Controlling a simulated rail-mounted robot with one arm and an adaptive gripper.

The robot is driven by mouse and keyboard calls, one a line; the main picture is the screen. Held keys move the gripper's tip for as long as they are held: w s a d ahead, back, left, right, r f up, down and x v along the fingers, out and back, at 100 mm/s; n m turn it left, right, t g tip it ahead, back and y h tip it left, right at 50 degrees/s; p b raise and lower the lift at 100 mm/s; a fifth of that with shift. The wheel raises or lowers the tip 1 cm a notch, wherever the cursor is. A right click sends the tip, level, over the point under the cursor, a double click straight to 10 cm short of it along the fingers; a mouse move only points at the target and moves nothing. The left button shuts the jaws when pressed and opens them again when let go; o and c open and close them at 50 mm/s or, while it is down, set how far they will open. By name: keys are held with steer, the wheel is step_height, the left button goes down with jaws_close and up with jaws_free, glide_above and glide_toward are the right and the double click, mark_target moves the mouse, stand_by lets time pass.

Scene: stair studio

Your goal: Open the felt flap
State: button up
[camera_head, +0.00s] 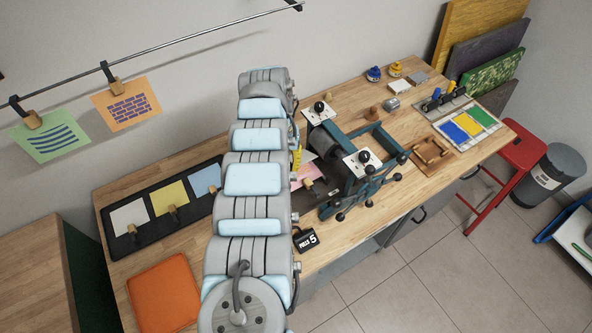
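A teal etching press (357,187) stands on the wooden bench. A dark flat bed (318,196) reaches from it towards my arm, with a pink sheet (304,173) on it. A grey, curved surface (326,142) shows at the press's back left; I cannot tell whether it is the felt flap or a roller. No felt flap can be made out for certain. My arm rises through the middle of the view and covers the left end of the bed. My gripper is not visible, so its opening and its distance from the felt cannot be told.
Left on the bench (181,159) are a dark tray (146,238) with white, yellow and blue sheets and an orange pad (164,294). A black "PULLS 5" tag (306,239) is at the front edge. Inks and a colour-card tray (468,127) are at right, beside a red stool (522,150).

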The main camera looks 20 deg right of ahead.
steer(key=shift+w+r+b, duration=0.35)
steer(key=shift+w+b, duration=0.05)
steer(key=shift+b, duration=0.35)
steer(key=shift+w+a+r+b, duration=0.2)
steer(key=shift+w+b, duration=0.5)
steer(key=shift+b, duration=1.9)
steer(key=shift+w+r+b, duration=0.1)
steer(key=shift+r+b, duration=0.25)
steer(key=shift+b, duration=0.15)
steer(key=o, duration=1.4)
steer(key=shift+c, duration=0.2)
steer(key=shift+r, duration=0.15)
step_height(320, 180, up, 5)
steer(key=shift+f+p, duration=0.15)
steer(key=shift+p, duration=0.45)
